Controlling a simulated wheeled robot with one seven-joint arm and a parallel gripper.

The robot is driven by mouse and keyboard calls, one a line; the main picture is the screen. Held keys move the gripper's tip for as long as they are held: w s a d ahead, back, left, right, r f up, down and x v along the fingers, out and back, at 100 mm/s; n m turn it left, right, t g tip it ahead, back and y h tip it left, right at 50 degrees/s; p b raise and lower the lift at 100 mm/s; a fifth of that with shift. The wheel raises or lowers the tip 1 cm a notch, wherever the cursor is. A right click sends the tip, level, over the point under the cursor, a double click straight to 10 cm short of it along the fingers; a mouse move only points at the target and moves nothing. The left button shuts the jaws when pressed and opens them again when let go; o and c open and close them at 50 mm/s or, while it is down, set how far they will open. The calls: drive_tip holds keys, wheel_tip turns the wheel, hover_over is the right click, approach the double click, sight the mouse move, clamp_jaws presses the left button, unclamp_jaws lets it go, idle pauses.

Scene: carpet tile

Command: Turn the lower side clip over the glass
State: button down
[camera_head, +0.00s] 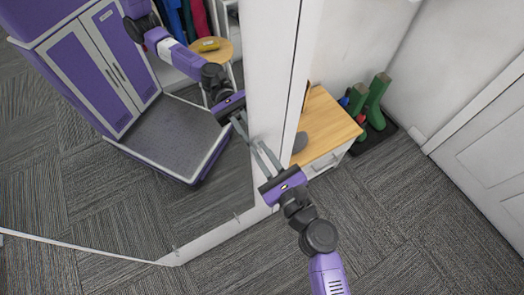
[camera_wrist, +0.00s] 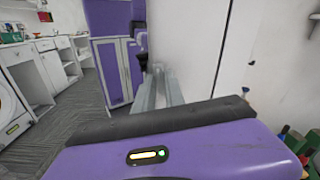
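The glass (camera_head: 215,185) is a large mirror that reflects my robot, a purple cabinet-like body and carpet. A white frame edge (camera_head: 270,60) runs down its right side. My gripper (camera_head: 256,145) reaches up and left, its fingertips at or very close to the glass near that right edge. Its two grey fingers are apart with a narrow gap, and nothing clear is between them. They also show in the wrist view (camera_wrist: 158,80), pointing at their own reflection. The lower side clip cannot be made out; the fingers may hide it. Small clip-like marks (camera_head: 237,216) sit along the bottom edge.
Right of the frame stands a low wooden-topped cabinet (camera_head: 325,125) with a dark rounded object on it. Green boots (camera_head: 376,95) stand on a dark mat behind it. A white door (camera_head: 490,150) is at the far right. Carpet (camera_head: 400,210) in front is clear.

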idle(0.3)
drive_tip(key=n+b, duration=0.2)
drive_tip(key=n, duration=0.1)
drive_tip(key=shift+f, duration=0.2)
drive_tip(key=n+b, duration=0.3)
drive_tip(key=n, duration=0.1)
drive_tip(key=shift+s+a+n, duration=0.1)
drive_tip(key=shift+n, duration=0.2)
drive_tip(key=n+b, duration=0.3)
drive_tip(key=n, duration=0.1)
drive_tip(key=shift+f, duration=0.1)
drive_tip(key=shift+n+b, duration=0.95)
drive_tip(key=shift+n, duration=0.85)
drive_tip(key=c, duration=1.6)
unclamp_jaws()
